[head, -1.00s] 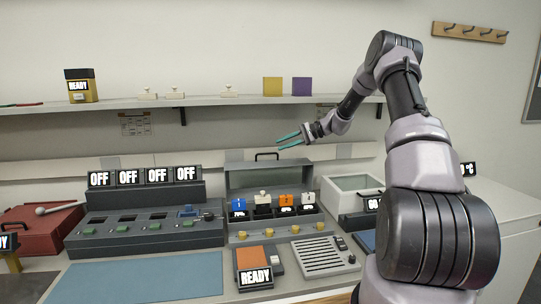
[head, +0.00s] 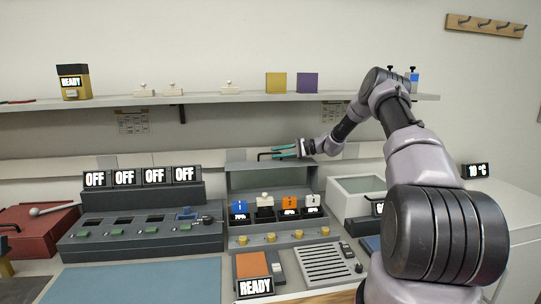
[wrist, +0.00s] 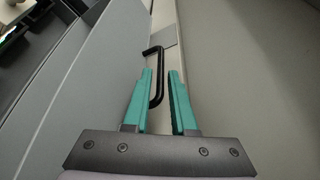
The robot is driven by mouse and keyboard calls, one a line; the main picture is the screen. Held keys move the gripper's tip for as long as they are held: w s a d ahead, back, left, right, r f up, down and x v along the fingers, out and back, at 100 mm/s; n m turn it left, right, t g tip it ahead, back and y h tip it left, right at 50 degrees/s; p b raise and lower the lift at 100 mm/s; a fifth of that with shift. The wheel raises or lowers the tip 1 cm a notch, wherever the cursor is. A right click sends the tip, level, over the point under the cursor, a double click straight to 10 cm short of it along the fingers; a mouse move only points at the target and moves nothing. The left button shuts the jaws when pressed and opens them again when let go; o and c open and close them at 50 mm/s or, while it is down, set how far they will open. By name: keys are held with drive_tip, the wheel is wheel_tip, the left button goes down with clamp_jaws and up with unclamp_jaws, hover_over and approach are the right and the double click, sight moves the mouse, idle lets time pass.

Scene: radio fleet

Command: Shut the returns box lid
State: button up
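The grey box with its lid raised, which fits the returns box (head: 262,245), stands at the back of the bench. Its lid (head: 270,178) is upright, with a black handle (head: 262,155) on its top edge. My gripper (head: 274,151), with teal fingers, is at that handle. In the wrist view, my gripper (wrist: 160,85) is open, and the black handle (wrist: 155,60) reaches into the gap between the fingers, nearer the left one. I cannot tell whether it touches. The lid (wrist: 95,80) lies to the left there.
Several numbered units sit in the box. A control panel (head: 140,235) with OFF displays stands left, and a pale open-topped bin (head: 340,200) stands right. A shelf (head: 215,101) runs above my gripper. A READY device (head: 254,288) and a slotted panel (head: 326,263) lie in front.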

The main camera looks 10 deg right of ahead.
drive_tip(key=shift+x, duration=1.8)
clamp_jaws()
